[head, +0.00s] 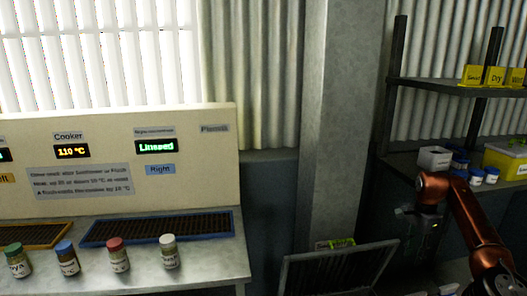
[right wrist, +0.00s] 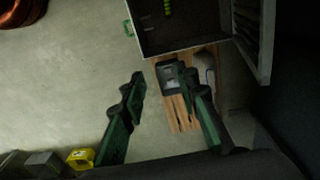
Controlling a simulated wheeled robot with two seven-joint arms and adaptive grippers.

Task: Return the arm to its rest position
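My right arm comes in at the right of the head view, with its copper-coloured links bent and its dark gripper end hanging down in front of the shelf. In the right wrist view my right gripper (right wrist: 164,84) has its two green fingers well apart, with nothing held between them. The fingers are above the floor area and a wooden pallet (right wrist: 178,112). My left arm and left gripper are not in view.
A panel (head: 85,155) stands above a bench with several jars, such as a red-lidded jar (head: 118,255). An open lid (head: 340,268) rises low in the middle. Right, a shelf (head: 455,88) holds yellow signs and a yellow bin (head: 505,160). Bare floor (right wrist: 70,80) shows.

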